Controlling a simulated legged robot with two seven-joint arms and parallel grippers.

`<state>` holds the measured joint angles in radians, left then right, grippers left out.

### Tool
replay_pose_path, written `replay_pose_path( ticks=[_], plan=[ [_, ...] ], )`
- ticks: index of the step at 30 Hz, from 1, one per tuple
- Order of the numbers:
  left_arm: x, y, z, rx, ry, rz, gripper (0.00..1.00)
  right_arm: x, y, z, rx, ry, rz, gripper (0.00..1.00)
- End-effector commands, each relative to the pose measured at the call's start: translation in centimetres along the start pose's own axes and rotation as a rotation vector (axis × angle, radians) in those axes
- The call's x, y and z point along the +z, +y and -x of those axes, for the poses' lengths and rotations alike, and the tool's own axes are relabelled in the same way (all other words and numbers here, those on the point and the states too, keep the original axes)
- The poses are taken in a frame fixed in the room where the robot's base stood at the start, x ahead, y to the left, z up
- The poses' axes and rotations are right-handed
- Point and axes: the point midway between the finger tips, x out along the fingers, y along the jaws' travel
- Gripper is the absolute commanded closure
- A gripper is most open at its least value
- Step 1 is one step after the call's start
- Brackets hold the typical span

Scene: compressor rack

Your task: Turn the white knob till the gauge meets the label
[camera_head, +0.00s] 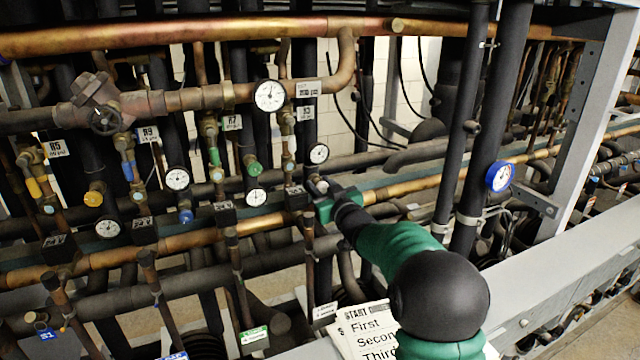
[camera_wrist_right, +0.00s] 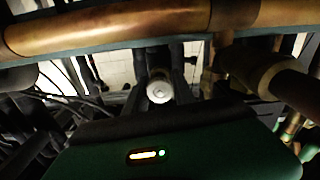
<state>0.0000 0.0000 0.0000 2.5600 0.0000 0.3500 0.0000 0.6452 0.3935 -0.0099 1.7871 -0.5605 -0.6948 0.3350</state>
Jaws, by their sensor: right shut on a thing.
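My right gripper (camera_head: 318,188) reaches into the rack with its green body and dark fingers. In the right wrist view, the pale round white knob (camera_wrist_right: 159,91) sits between the two dark fingers, and the right gripper is shut on it. In the head view the gripper mostly hides the knob. A small white-faced gauge (camera_head: 319,153) sits just above the gripper; its needle is too small to read. My left gripper is not in view.
Several other gauges, valves and labels crowd the left. A blue-rimmed gauge (camera_head: 499,176) is on the right. Printed sheets (camera_head: 362,328) lie below my right arm. Pipes closely surround the gripper.

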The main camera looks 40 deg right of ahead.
Motion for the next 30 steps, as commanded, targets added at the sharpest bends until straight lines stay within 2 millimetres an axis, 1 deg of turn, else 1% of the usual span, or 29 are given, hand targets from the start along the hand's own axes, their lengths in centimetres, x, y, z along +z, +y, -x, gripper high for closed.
replay_pose_path(
  ticks=[1,9,21,22,26,30],
  plan=[
    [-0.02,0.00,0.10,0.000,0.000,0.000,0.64,0.85,-0.11,0.05,-0.001,-0.018,-0.021,1.00],
    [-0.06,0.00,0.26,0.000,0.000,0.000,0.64,0.95,-0.11,0.04,0.000,-0.019,-0.076,1.00],
    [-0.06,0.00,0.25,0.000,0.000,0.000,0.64,1.01,-0.12,0.02,0.000,-0.019,-0.080,1.00],
    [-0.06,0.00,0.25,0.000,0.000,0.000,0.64,1.00,-0.13,0.01,0.000,-0.019,-0.080,0.65],
    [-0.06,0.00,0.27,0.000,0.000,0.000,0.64,0.72,-0.09,0.03,0.000,-0.013,-0.079,0.48],
    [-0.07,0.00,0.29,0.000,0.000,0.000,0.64,0.46,-0.04,0.07,0.000,-0.009,-0.079,0.47]
  ],
)
